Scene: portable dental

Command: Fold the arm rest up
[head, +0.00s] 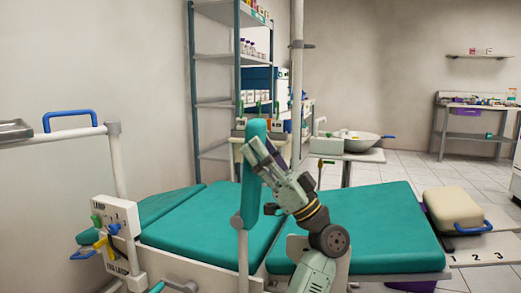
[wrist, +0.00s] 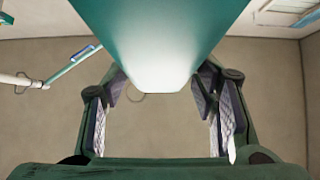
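The teal arm rest (head: 254,185) stands upright on a pale post beside the teal dental chair (head: 358,221). In the wrist view, the arm rest (wrist: 150,35) fills the top middle, and its rounded lower end lies between the fingertips. My gripper (head: 262,155) is at the upper part of the arm rest, on its right side in the head view. In the wrist view, my gripper (wrist: 162,88) has its fingers spread wide, one at each side of the pad. I cannot tell whether the fingers touch it.
A white control box (head: 113,230) with coloured levers stands at the left, below a rail with a blue handle (head: 70,119). A shelf rack (head: 215,100) and a basin (head: 355,140) stand behind the chair. A beige cushion (head: 453,209) lies at the right.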

